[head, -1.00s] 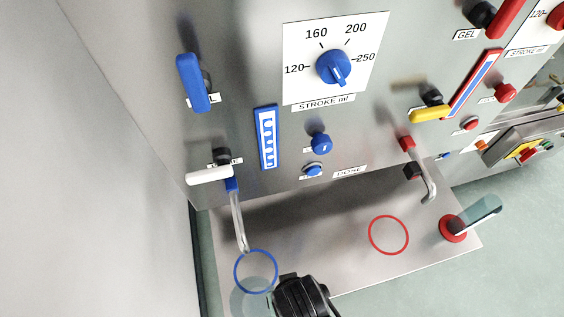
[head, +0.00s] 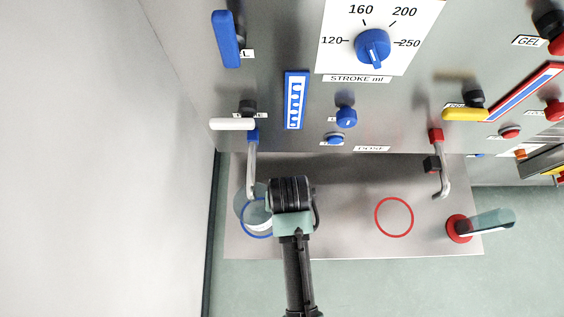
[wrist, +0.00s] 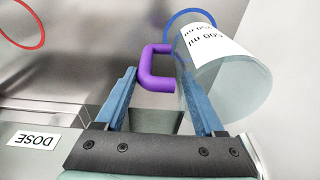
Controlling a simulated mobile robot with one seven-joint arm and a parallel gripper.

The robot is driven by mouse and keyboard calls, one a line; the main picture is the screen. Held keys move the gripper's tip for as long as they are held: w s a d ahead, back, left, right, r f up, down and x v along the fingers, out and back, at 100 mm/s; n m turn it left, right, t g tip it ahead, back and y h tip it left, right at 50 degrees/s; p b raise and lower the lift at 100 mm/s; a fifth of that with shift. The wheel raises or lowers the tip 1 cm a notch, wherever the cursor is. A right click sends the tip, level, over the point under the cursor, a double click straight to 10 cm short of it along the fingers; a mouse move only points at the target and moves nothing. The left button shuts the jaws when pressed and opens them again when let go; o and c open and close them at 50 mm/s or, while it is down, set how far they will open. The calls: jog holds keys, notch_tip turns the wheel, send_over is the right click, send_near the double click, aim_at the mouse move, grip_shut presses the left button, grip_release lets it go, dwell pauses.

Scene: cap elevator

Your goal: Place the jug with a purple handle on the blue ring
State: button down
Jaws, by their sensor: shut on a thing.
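The jug (wrist: 238,88) is clear, with a white label and a purple handle (wrist: 147,68). In the wrist view my gripper (wrist: 160,76) has its two blue fingers on either side of the handle and is shut on it. In the head view the pale jug (head: 243,202) overlaps the blue ring (head: 256,236), left of my dark wrist, which hides the handle and fingertips. The blue ring also shows beyond the jug in the wrist view (wrist: 180,18). I cannot tell whether the jug touches the shelf.
A bent spout (head: 251,170) comes down close to the jug. The red ring (head: 394,234) is empty on the metal shelf (head: 335,240). A clear jug with a red base (head: 485,224) lies at the right. A white lever (head: 232,124) sticks out above.

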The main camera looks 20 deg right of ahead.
jog(key=shift+f, duration=2.5)
grip_release()
notch_tip(320, 180, up, 12)
jog(key=s, duration=0.1)
jog(key=shift+s+a, duration=0.15)
jog(key=shift+s, duration=0.15)
